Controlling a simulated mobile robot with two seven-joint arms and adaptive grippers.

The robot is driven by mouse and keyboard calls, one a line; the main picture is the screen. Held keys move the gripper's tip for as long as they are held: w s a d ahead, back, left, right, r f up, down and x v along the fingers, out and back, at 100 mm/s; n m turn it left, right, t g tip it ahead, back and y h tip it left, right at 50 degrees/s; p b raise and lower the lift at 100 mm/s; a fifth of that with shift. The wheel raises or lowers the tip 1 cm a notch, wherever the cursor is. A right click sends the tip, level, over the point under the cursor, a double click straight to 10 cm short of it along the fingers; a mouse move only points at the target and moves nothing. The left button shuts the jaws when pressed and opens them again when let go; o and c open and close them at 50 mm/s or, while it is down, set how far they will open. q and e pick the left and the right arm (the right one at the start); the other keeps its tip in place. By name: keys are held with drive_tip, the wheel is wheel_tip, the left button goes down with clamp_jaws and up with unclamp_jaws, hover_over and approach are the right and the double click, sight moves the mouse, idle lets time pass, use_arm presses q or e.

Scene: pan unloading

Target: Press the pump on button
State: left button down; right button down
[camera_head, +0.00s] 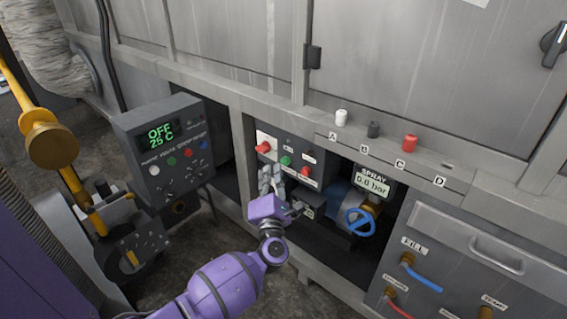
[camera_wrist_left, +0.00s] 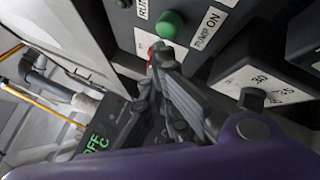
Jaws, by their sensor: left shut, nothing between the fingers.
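A dark control panel is set in the machine's recess, with a green button (camera_head: 286,160), a red button (camera_head: 304,172) and a red knob (camera_head: 263,147). In the left wrist view a green button (camera_wrist_left: 170,24) stands beside a label (camera_wrist_left: 208,28) reading PUMP ON. My left gripper (camera_head: 270,172) is shut and empty, just below and left of the green button in the head view. In the wrist view its fingertips (camera_wrist_left: 162,52) are below the green button. A red part behind them is mostly hidden. I cannot tell whether the fingertips touch the panel. My right gripper is not in view.
A blue valve wheel (camera_head: 360,222) and a SPRAY display (camera_head: 372,184) reading 0.0 bar are to the right.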

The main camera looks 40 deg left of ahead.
use_arm(q)
drive_tip(key=shift+w, duration=0.1)
drive_tip(key=shift+w, duration=0.35)
drive_tip(key=shift+w+d+b, duration=0.1)
drive_tip(key=shift+w+b, duration=0.2)
drive_tip(key=shift+w, duration=0.2)
idle(0.6)
idle(0.4)
drive_tip(key=shift+s+p, duration=0.4)
drive_tip(key=shift+s, duration=0.55)
drive_tip(key=s, duration=0.1)
drive_tip(key=s+p, duration=0.1)
drive_tip(key=s, duration=0.3)
drive_tip(key=shift+a+p, duration=0.25)
drive_tip(key=shift+p, duration=0.1)
idle(0.3)
